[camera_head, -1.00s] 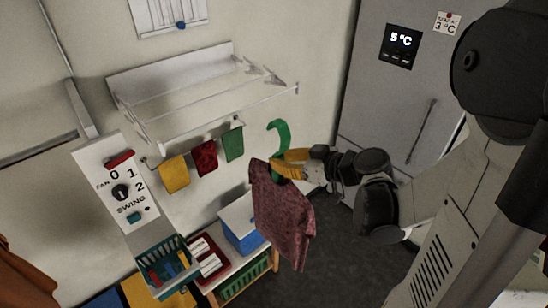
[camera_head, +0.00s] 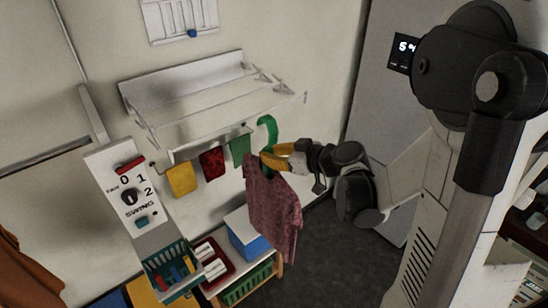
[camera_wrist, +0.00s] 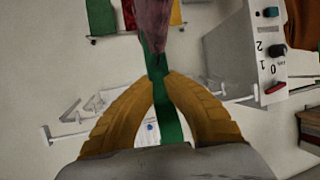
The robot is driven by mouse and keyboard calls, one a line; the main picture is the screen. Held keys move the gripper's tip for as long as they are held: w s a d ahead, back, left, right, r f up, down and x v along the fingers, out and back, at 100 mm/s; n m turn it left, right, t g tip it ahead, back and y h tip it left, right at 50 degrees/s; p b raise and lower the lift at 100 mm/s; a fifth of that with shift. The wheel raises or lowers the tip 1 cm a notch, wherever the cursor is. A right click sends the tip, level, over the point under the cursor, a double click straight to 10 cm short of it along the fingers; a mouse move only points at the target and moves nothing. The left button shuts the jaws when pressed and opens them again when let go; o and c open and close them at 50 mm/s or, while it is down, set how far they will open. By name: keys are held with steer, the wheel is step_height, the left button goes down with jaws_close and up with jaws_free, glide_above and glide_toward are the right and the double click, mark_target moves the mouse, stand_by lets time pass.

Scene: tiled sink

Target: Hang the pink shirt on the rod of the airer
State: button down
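The pink shirt (camera_head: 272,206) hangs on a green hanger (camera_head: 268,132) in the head view, its hook pointing up. My gripper (camera_head: 268,158) has yellow fingers shut on the hanger below the hook. In the wrist view, my gripper (camera_wrist: 160,80) pinches the green hanger (camera_wrist: 158,68), and part of the shirt (camera_wrist: 154,20) shows beyond it. The white wall airer (camera_head: 200,100) is to the upper left, with its thin front rod (camera_head: 240,118) running across. In the head view, the hook overlaps the airer's right end region; I cannot tell whether it touches the rod.
Yellow, red and green cloths (camera_head: 212,162) hang on a lower rail beneath the airer. A control panel (camera_head: 125,185) stands at left. A low bench holds a blue box (camera_head: 246,236) and a red tray (camera_head: 212,262). A grey fridge (camera_head: 385,105) is at right.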

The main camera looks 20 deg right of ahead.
steer(key=shift+w+a+p, duration=0.3)
steer(key=shift+w+a, duration=0.15)
steer(key=shift+w, duration=0.85)
steer(key=shift+w+a+p, duration=0.25)
steer(key=shift+w+a, duration=0.15)
steer(key=shift+w, duration=0.9)
steer(key=shift+w+a+p, duration=0.3)
steer(key=shift+w+a, duration=0.15)
steer(key=shift+w, duration=0.85)
steer(key=shift+w+f, duration=0.15)
steer(key=shift+w, duration=0.15)
step_height(320, 180, down, 3)
steer(key=b, duration=0.3)
steer(key=c, duration=1.5)
jaws_free()
steer(key=shift+s, duration=0.1)
steer(key=shift+c, duration=0.2)
